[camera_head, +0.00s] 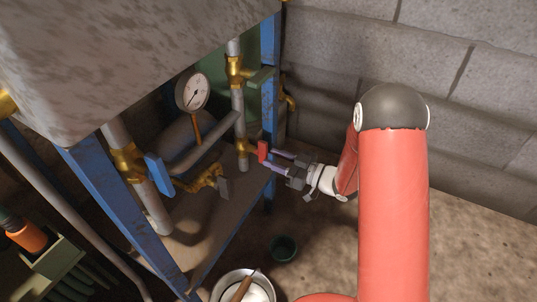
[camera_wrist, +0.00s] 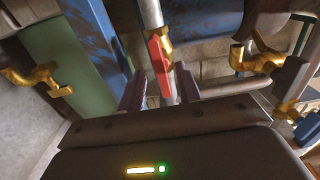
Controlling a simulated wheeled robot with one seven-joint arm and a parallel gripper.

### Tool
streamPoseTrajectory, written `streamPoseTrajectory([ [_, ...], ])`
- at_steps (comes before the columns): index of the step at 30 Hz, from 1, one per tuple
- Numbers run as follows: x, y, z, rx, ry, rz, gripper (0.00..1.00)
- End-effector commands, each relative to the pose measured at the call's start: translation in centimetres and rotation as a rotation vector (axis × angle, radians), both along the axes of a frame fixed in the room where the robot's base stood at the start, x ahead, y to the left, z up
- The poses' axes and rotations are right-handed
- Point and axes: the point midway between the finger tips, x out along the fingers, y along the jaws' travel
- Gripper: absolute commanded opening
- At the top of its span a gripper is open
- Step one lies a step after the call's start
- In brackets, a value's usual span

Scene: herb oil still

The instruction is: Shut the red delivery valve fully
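The red delivery valve has a red lever (camera_head: 263,151) beside a brass body (camera_head: 243,147) on the upright grey pipe, low behind the blue frame leg. The lever also shows in the wrist view (camera_wrist: 160,66), upper centre, overlapping the pipe and slightly tilted. My gripper (camera_head: 269,158) is open at the lever from the right. In the wrist view its two dark fingers (camera_wrist: 160,88) stand on either side of the lever with gaps visible. I cannot tell how deep the lever sits between them or whether either finger touches it.
The blue frame leg (camera_head: 269,100) stands close to my gripper.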

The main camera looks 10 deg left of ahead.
Motion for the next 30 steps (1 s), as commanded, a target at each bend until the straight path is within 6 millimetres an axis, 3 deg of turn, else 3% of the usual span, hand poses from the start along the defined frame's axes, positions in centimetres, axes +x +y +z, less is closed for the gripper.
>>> streamPoseTrajectory([
  [6, 0.9, 2.6, 0.0, 0.0, -0.001, 0.001, 0.34],
  [17, 1.1, 3.2, 0.1, 0.0, -0.001, -0.003, 0.34],
  [25, 1.1, 3.1, 0.0, 0.0, -0.001, -0.003, 0.0],
  [30, 1.1, 3.1, 0.1, 0.0, 0.001, -0.003, 0.0],
])
